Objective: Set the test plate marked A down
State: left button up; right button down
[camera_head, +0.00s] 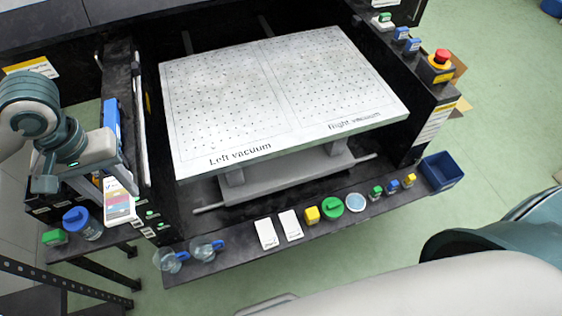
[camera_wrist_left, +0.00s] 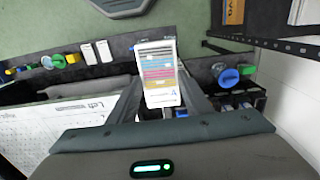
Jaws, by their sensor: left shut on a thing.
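The test plate marked A (camera_head: 118,201) is a white card with coloured stripes. In the left wrist view the plate (camera_wrist_left: 158,72) shows its stripes and a blue A near its lower right corner. My left gripper (camera_head: 116,180) is shut on the plate's near end, with a finger on each side in the wrist view (camera_wrist_left: 162,98). The plate is over the left side of the printer, beside the left end of the white vacuum table (camera_head: 235,160). I cannot tell whether it touches anything below. My right gripper is out of view.
The front ledge (camera_head: 232,240) carries two clear jugs (camera_head: 203,249), two white cards (camera_head: 290,225), a green lid (camera_head: 331,205) and several small bottles. A blue-lidded jar (camera_head: 82,222) stands at the left. A blue bin (camera_head: 442,171) and a red stop button (camera_head: 442,56) are at the right. The vacuum table is clear.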

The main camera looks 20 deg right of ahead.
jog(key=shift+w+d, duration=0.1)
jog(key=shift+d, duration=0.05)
